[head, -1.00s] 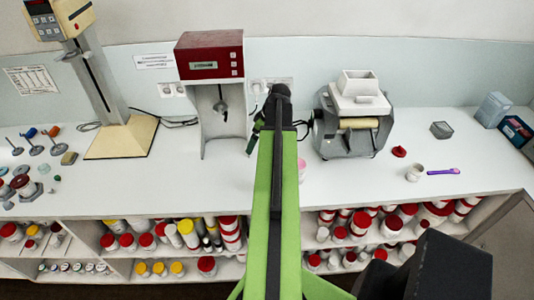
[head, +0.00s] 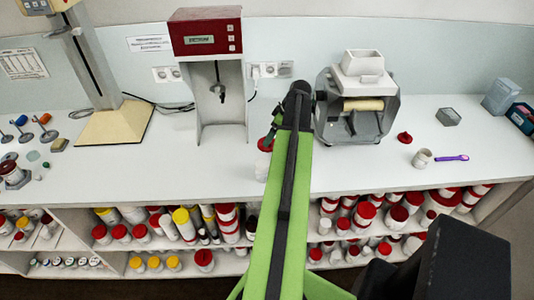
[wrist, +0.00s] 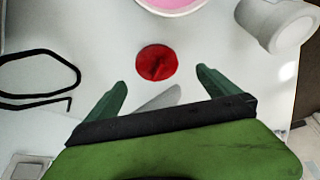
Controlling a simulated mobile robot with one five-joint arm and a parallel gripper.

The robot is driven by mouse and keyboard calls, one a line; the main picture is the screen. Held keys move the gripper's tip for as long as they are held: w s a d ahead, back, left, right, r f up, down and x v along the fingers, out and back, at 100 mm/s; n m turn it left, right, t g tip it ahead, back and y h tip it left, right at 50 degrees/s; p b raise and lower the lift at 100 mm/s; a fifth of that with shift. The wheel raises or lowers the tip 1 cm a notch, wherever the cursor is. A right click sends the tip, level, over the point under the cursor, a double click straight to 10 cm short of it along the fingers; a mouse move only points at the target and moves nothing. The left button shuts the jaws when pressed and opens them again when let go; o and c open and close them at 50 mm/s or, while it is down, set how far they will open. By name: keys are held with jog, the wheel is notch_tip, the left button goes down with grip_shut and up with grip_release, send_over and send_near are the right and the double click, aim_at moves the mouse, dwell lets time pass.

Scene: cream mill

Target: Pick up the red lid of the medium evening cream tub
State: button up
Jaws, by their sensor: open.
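A round red lid (wrist: 157,62) with a raised ridge lies flat on the white bench, in the middle of the wrist view. A red piece, likely the same lid, shows beside my arm in the head view (head: 264,145). My gripper (wrist: 160,80) is open and empty. Its two green fingers stand apart just short of the lid, one toward each side, not around it. In the head view my arm hides most of the gripper. A pink-topped round tub (wrist: 172,4) is cut off at the top of the wrist view. I cannot read which cream it holds.
A white cup-like container (wrist: 275,22) lies right of the lid. A black cable loop (wrist: 38,78) lies left. Another red lid (head: 404,138), a small pot (head: 422,158) and a purple spatula (head: 452,157) lie right of the roller mill (head: 357,105).

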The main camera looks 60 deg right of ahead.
jog(key=shift+x, duration=0.95)
jog(key=shift+d, duration=0.1)
jog(key=b+x, duration=0.5)
jog(key=shift+d+f, duration=0.15)
jog(key=shift+d, duration=0.1)
jog(key=shift+r, duration=0.2)
jog(key=c, duration=1.3)
